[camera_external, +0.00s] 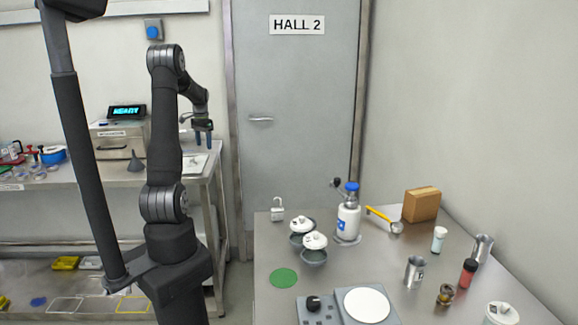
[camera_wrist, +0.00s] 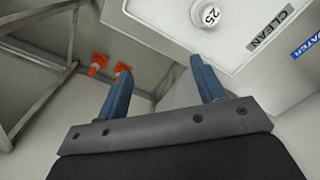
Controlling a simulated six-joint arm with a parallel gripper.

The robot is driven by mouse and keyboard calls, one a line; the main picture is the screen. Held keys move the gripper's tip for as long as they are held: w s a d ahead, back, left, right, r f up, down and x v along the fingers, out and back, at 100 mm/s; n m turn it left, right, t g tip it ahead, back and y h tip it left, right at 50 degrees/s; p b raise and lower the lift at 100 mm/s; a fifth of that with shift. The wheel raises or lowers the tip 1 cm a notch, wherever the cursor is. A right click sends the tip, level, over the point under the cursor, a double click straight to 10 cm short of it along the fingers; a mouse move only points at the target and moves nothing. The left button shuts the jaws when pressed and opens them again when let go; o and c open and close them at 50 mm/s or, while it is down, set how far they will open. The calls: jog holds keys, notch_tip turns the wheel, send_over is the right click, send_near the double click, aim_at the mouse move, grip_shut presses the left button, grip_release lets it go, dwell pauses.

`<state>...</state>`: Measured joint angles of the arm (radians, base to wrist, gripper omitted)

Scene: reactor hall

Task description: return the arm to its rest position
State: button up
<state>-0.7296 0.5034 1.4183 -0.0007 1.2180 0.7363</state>
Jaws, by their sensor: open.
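My arm stands upright on its base in the external view, its upper part bent over to the right. The gripper is open and empty. It appears clear of the objects on the right table.
The right table (camera_external: 330,268) holds lidded pots (camera_external: 314,247), a white-blue flask (camera_external: 348,215), a cardboard box (camera_external: 421,205) and a hotplate (camera_external: 367,304). The left bench (camera_external: 205,170) carries an instrument (camera_external: 118,138).

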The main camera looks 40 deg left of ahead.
jog(key=w+d+r, duration=0.1)
jog(key=d+r, duration=0.3)
jog(key=r, duration=0.9)
jog(key=w+d+m, duration=0.1)
jog(key=w+d, duration=0.3)
jog(key=d, duration=0.4)
jog(key=w+d+m, duration=0.2)
jog(key=w+d, duration=0.2)
jog(key=d, duration=0.5)
jog(key=w+d+m, duration=0.2)
jog(key=w+d, duration=0.2)
jog(key=d, duration=0.5)
jog(key=shift+d, duration=0.15)
